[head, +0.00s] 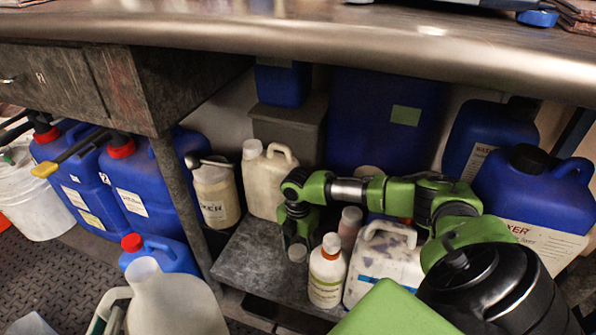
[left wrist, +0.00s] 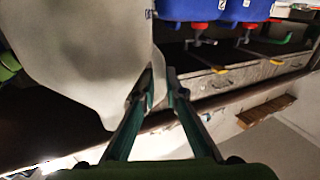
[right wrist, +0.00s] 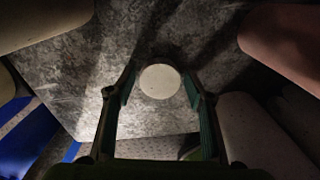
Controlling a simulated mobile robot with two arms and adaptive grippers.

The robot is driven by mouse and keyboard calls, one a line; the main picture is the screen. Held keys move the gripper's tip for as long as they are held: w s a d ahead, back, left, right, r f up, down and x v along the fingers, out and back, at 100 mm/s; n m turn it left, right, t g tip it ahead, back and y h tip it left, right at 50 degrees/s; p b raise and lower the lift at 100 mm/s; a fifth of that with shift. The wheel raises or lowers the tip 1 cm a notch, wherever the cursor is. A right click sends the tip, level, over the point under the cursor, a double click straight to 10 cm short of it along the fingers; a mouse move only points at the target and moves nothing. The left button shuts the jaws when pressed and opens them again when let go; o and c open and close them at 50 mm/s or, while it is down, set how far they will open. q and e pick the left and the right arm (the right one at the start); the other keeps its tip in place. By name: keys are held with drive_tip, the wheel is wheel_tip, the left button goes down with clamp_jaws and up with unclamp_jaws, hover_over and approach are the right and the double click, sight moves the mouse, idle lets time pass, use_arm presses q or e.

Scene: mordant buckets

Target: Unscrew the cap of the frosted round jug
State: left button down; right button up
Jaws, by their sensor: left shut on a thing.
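The frosted round jug (head: 172,305) is at the lower left of the head view, whitish and translucent; no cap shows on its neck (head: 143,269). Its pale body fills the upper left of the left wrist view (left wrist: 85,60). My left gripper (head: 110,312) is shut on the jug's handle at its left side. My right gripper (head: 297,240) points down over the shelf, far right of the jug. A round white cap (right wrist: 160,82) lies between its open fingertips, with small gaps at its sides. I cannot tell whether the cap rests on the shelf.
The grey shelf (head: 245,265) holds a white bottle (head: 326,275), a stained white jug (head: 378,262) and a cream jug (head: 268,182) close around my right gripper. Blue canisters (head: 150,190) and a white bucket (head: 38,200) stand at left. The metal worktop (head: 300,38) overhangs the shelf.

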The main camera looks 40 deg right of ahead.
sight(298, 250)
drive_tip(key=shift+r, duration=0.1)
idle(0.3)
drive_tip(key=shift+r, duration=0.25)
wheel_tip(298, 250, up, 12)
drive_tip(key=p, duration=1.4)
drive_tip(key=shift+f, duration=0.15)
